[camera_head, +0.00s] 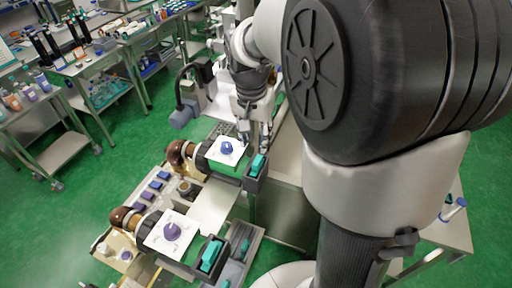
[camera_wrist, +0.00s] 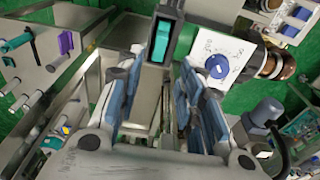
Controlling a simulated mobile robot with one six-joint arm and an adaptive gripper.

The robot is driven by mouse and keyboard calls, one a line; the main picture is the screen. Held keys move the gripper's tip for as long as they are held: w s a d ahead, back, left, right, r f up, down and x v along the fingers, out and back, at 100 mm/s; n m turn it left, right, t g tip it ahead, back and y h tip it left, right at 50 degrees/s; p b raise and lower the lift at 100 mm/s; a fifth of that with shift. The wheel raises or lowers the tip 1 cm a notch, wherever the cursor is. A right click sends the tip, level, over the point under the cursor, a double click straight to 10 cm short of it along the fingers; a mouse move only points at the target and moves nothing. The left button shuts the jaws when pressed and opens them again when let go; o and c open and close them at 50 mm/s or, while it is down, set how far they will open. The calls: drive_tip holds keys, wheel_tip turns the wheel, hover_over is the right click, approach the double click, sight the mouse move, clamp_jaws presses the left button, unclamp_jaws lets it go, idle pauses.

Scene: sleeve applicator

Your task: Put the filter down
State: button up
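My gripper (camera_wrist: 163,105) has its two blue-padded fingers well apart, and I see nothing held between them. In the head view, my gripper (camera_head: 254,135) is low over the back machine, just behind its white dial panel (camera_head: 241,154) and black holder. A teal block (camera_wrist: 160,48) sits in that black holder, beyond the fingertips in the wrist view; the block also shows in the head view (camera_head: 258,165). I cannot make out which thing is the filter.
A second machine with a purple dial (camera_head: 171,231) and a teal block (camera_head: 211,255) stands in front. Small blue and purple pieces (camera_head: 153,186) lie left of the machines. Steel tables with bottles (camera_head: 33,92) stand at the left. Green floor (camera_head: 110,185) lies open between.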

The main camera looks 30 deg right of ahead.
drive_tip(key=s+a+r+n+t, duration=0.2)
drive_tip(key=s+a+r+n, duration=0.4)
drive_tip(key=s, duration=0.3)
drive_tip(key=s+a+f+n+t+y, duration=0.1)
drive_tip(key=s+a+n, duration=0.3)
drive_tip(key=s, duration=0.6)
drive_tip(key=shift+a+t, duration=0.4)
drive_tip(key=shift+a, duration=0.35)
drive_tip(key=shift+w, duration=0.1)
